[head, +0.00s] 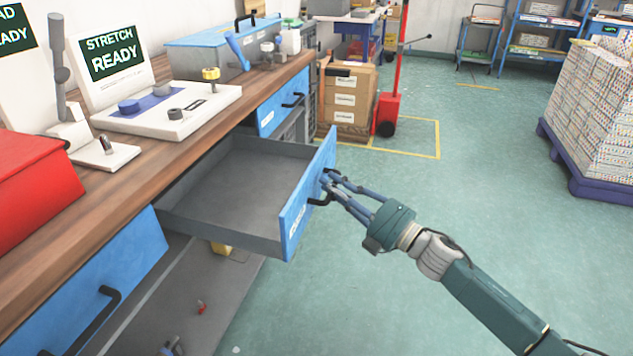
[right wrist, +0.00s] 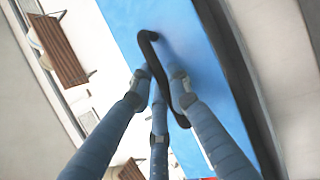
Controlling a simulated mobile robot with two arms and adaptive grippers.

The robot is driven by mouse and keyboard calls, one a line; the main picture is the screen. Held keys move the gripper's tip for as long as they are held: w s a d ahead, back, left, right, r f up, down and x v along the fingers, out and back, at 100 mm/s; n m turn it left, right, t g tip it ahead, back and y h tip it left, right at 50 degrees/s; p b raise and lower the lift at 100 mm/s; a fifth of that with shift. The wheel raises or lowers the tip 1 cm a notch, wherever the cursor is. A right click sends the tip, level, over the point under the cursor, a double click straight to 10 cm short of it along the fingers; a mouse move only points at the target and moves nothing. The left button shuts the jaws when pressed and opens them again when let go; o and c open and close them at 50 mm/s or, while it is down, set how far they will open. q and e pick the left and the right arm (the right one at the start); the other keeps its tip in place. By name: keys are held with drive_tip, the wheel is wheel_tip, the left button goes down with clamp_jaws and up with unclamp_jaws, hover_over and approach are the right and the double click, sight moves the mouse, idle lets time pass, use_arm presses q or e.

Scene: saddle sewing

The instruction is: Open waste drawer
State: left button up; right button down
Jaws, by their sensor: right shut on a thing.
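The drawer (head: 237,186) with a blue front is pulled well out from under the wooden workbench in the head view. Its grey inside looks empty. My right gripper (head: 324,187) is at the outer face of the blue front, shut on the black drawer handle (head: 318,201). In the right wrist view the fingers (right wrist: 163,100) close around the black handle (right wrist: 150,60), with the blue front (right wrist: 190,40) behind it. My left gripper is not in view.
The workbench top (head: 160,150) holds a red box (head: 35,190), screens and a white device. Another blue drawer (head: 90,285) is at the lower left. Cardboard boxes (head: 347,100) and a red post (head: 392,85) stand beyond.

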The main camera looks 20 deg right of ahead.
drive_tip(key=shift+s+d+f, duration=0.1)
drive_tip(key=shift+s+f, duration=0.05)
drive_tip(key=shift+s, duration=0.05)
drive_tip(key=c, duration=1.6)
unclamp_jaws()
drive_tip(key=shift+c, duration=0.2)
drive_tip(key=shift+d, duration=0.1)
drive_tip(key=v, duration=1.2)
